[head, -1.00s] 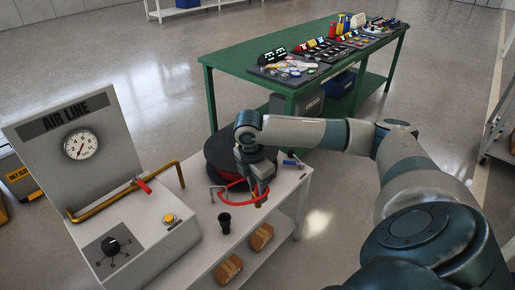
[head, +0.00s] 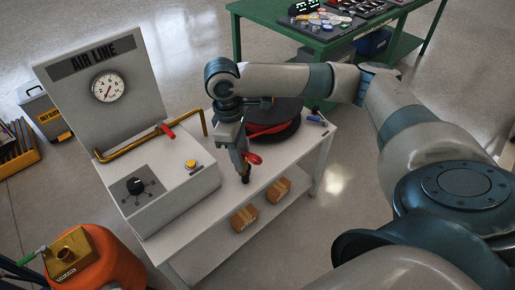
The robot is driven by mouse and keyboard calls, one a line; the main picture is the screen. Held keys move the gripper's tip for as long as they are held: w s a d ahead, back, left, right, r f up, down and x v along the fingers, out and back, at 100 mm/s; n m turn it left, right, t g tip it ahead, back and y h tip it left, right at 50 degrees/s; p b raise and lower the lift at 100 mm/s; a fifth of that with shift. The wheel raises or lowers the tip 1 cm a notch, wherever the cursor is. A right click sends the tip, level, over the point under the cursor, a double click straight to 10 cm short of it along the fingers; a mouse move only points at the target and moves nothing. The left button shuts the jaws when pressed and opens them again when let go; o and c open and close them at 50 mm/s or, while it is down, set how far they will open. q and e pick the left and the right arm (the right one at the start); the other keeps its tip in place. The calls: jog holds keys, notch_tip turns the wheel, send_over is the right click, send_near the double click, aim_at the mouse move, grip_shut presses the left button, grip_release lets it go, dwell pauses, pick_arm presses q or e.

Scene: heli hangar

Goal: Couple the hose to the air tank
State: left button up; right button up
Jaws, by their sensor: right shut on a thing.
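The orange air tank (head: 118,268) is at the lower left, with a brass fitting (head: 72,252) on top. The red hose (head: 272,129) lies coiled in the dark reel at the back of the white bench. My right gripper (head: 246,168) points down over the bench in front of the reel. It is shut on the hose end, of which a red part (head: 254,158) shows beside the fingers. A small black cup (head: 246,179) is right at the fingertips; I cannot tell whether the hose end is in it. My left gripper is out of view.
The white air line panel (head: 100,85) with a gauge, brass pipe and red-handled valve (head: 167,131) stands left of the gripper. Two brown boxes (head: 245,217) sit on the lower shelf. A green table (head: 310,37) stands behind. Floor is open at right.

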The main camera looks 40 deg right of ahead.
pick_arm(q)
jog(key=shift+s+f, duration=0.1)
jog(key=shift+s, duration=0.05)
pick_arm(e)
jog(key=s+a+r+m, duration=0.3)
jog(key=a+r+m, duration=0.1)
jog(key=a+m, duration=0.3)
jog(key=shift+s+a+r+m+y, duration=0.35)
jog(key=shift+a+r+m+y, duration=0.05)
jog(key=shift+a, duration=0.4)
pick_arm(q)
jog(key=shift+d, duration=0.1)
